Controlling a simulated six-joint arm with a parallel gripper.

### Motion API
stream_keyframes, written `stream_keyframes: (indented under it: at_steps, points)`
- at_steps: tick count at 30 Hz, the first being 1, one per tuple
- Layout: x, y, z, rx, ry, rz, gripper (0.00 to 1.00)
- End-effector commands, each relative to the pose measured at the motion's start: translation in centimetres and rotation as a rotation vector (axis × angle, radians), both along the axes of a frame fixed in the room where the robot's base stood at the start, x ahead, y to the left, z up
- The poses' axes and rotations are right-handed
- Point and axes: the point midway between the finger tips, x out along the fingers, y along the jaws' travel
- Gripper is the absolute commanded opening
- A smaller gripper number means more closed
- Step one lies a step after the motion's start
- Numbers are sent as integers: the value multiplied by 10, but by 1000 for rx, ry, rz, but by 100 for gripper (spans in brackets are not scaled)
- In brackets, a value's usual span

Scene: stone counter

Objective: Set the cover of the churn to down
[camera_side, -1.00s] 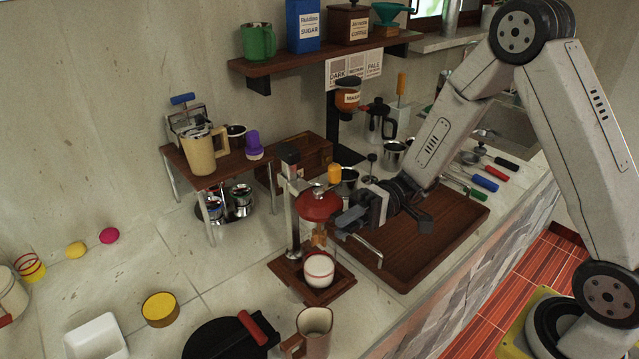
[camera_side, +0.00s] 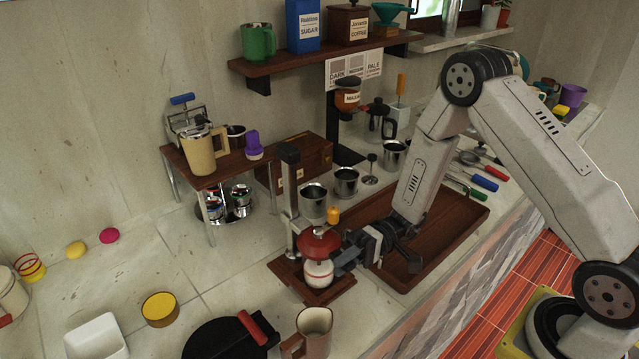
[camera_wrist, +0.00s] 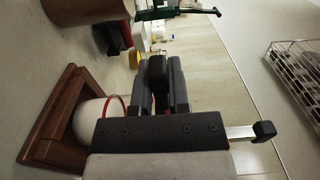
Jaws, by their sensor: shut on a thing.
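The churn has an upright metal post (camera_side: 289,195) on a wooden base (camera_side: 335,290). Its red domed cover (camera_side: 319,243) sits low, at the rim of the white pot (camera_side: 319,273) beneath it. A small orange knob (camera_side: 333,214) is above the cover. My gripper (camera_side: 343,262) is at the cover's right side. In the wrist view, my gripper (camera_wrist: 160,95) is shut on a small dark piece that looks like the cover's handle. The red-rimmed pot (camera_wrist: 92,118) shows to its left there; the cover is mostly hidden behind my gripper.
A wooden tray (camera_side: 440,225) lies right of the churn. A brown mug (camera_side: 314,325) and a black round pan (camera_side: 215,342) stand in front. Metal cups (camera_side: 346,182) stand behind, and a small raised table (camera_side: 205,165) is at the left. Open counter lies left of the base.

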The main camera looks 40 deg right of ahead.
Motion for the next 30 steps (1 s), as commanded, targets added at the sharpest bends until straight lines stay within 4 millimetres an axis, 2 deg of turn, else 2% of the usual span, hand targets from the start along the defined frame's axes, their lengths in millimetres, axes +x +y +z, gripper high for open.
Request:
stream_keyframes:
  at_steps: [7,8,10,11,23,30]
  points:
    - [0,-1,-5,-15,3,-6,0]
    - [0,-1,-5,-16,4,-6,30]
    - [0,-1,-5,-15,4,-5,52]
    - [0,-1,-5,-14,4,-5,56]
    - [0,-2,-4,-11,4,-3,56]
    - [0,-19,-3,-10,4,-5,56]
